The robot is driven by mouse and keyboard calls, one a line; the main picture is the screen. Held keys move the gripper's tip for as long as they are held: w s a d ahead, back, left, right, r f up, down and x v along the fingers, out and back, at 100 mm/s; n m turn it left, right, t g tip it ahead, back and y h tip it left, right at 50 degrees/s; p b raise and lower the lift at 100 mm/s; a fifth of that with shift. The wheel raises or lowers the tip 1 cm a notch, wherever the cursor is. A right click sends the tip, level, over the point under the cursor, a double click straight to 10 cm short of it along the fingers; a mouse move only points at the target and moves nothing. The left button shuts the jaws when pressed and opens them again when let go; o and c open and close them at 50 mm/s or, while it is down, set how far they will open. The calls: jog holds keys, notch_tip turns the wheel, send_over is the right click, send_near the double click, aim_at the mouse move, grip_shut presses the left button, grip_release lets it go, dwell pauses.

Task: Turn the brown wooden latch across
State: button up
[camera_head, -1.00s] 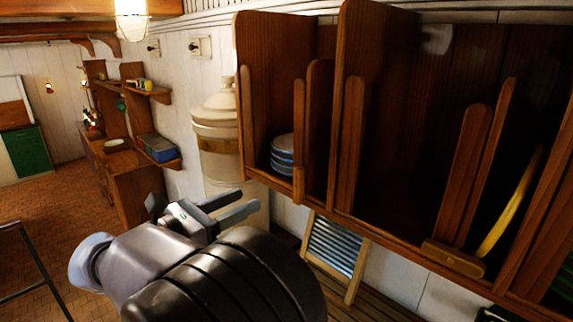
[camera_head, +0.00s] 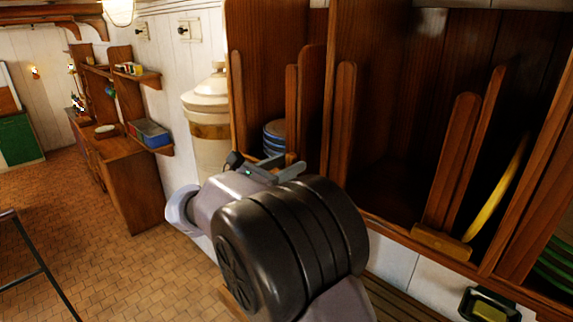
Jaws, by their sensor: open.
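A small brown wooden latch (camera_head: 291,158) is at the front lip of the plate compartment on the wall rack. Only its top shows; my gripper hides the rest, so its present angle cannot be told. My gripper (camera_head: 290,172) is open, its fingers pointing right toward the rack, right at the latch in the picture. Whether they touch it cannot be told. A second, similar block of brown wood (camera_head: 441,242) lies across the lip of the compartment further right. Blue-and-white plates (camera_head: 274,138) are stacked behind the gripper.
The rack's tall wooden dividers (camera_head: 342,130) stand close to my gripper. A cream container (camera_head: 207,110) stands behind it on the left. A yellow plate (camera_head: 497,190) leans in the right compartment.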

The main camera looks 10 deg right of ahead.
grip_shut()
jog(key=f+m+b, duration=0.1)
jog(key=m+b, duration=0.5)
jog(key=s+d+m+b, duration=0.1)
jog(key=m+b, duration=0.5)
jog(key=b, duration=0.1)
jog(key=s+f+m+b, duration=0.1)
jog(key=m+b, duration=0.4)
jog(key=b, duration=0.2)
jog(key=shift+d+f+m, duration=0.2)
jog(key=shift+f+m, duration=0.1)
jog(key=shift+m, duration=0.1)
dwell(0.4)
grip_release()
